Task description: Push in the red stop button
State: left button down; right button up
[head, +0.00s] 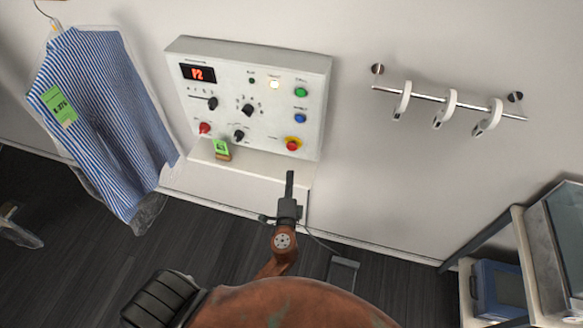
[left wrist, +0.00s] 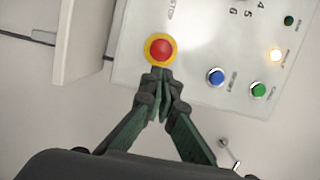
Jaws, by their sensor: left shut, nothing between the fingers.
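The red stop button (head: 292,144) sits on a yellow collar at the lower right of the white control panel (head: 318,85). It also shows in the left wrist view (left wrist: 160,48), at the panel's edge next to STOP lettering. My left gripper (head: 290,175) is shut and empty, just below the button in the head view. In the left wrist view its closed fingertips (left wrist: 160,76) overlap the lower rim of the yellow collar; I cannot tell if they touch it. My right gripper is not in view.
A blue button (head: 300,118) and a green button (head: 301,92) are above the stop button. A shelf (head: 265,172) juts out under the panel, holding a green-tagged block (head: 222,149). A striped shirt (head: 105,105) hangs left; a rail (head: 465,105) with white hooks is right.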

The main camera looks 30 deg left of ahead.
pick_arm(q)
jog(key=v, duration=0.2)
jog(key=shift+s, duration=0.3)
jog(key=shift+r, duration=0.1)
